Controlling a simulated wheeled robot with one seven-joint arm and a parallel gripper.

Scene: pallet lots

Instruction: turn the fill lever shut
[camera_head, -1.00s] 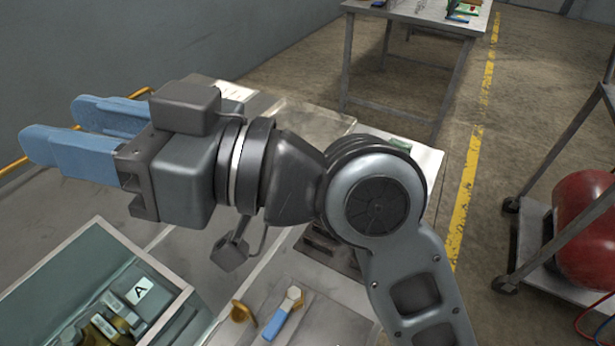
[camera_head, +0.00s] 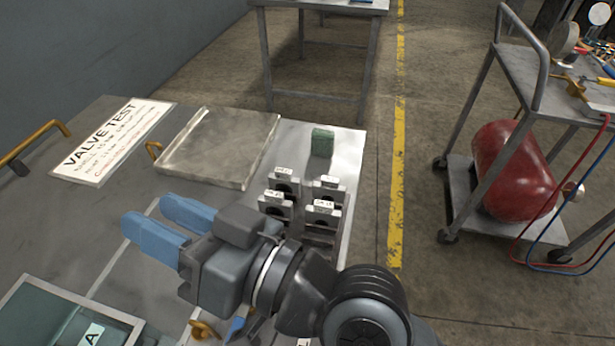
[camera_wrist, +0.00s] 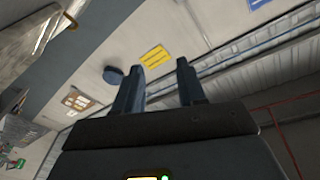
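My gripper (camera_head: 148,212) has two blue fingers pointing left, held over the grey bench. The fingers stand apart with nothing between them; the wrist view also shows my gripper (camera_wrist: 158,72) open and empty, facing a wall. I cannot pick out a fill lever for sure. A small blue piece (camera_head: 236,327) and a brass-coloured piece (camera_head: 203,330) lie at the lower edge of the head view, partly hidden by my arm.
The bench holds a VALVE TEST sheet (camera_head: 115,140), a metal plate (camera_head: 220,147), several grey clamp blocks (camera_head: 325,212), a green block (camera_head: 322,143) and an open case (camera_head: 110,318). The cart (camera_head: 530,75) carries tools. Red and blue hoses hang there. Floor between bench and cart is clear.

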